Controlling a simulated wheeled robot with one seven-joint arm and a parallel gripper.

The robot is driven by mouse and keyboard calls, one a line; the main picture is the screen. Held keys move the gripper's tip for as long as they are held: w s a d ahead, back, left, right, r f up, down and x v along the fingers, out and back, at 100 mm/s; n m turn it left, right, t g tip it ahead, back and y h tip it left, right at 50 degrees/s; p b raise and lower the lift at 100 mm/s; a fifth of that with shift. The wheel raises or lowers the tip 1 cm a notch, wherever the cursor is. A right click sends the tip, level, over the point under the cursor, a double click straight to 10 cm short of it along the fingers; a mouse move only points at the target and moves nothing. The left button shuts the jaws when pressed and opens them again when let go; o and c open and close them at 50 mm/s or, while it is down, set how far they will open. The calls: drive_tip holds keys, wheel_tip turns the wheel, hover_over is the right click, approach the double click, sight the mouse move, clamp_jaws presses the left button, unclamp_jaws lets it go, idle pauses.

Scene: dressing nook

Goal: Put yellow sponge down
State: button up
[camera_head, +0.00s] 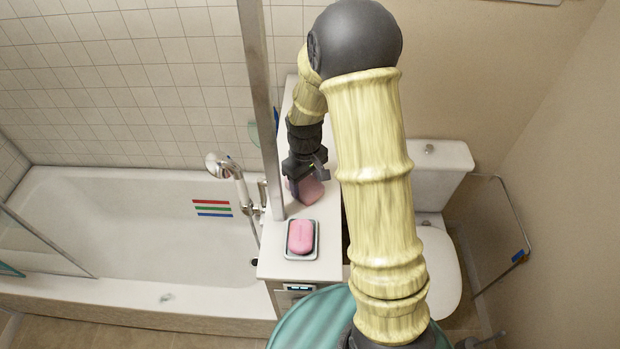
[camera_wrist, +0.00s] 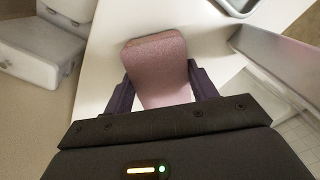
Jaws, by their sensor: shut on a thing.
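A pink, block-shaped sponge (camera_head: 309,190) is in my gripper (camera_head: 304,182), over the white counter (camera_head: 270,262) between the bathtub and the toilet. It looks pink, not yellow. In the wrist view the sponge (camera_wrist: 156,62) sits between the two dark fingers of my gripper (camera_wrist: 162,88), which are shut on its sides. The white counter top (camera_wrist: 108,55) lies beneath it. I cannot tell whether the sponge touches the counter.
A pink soap bar (camera_head: 301,236) lies in a grey dish (camera_head: 289,256) on the counter's near end. A metal post (camera_head: 262,110) rises at the counter's left edge. The bathtub (camera_head: 120,230) is left, the toilet (camera_head: 440,265) right. Counter around the dish is bare.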

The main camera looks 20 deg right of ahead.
sight(306, 184)
drive_tip(key=shift+f, duration=0.15)
drive_tip(key=o, duration=1.1)
wheel_tip(306, 184, up, 12)
drive_tip(key=b, duration=0.3)
drive_tip(key=shift+r, duration=0.2)
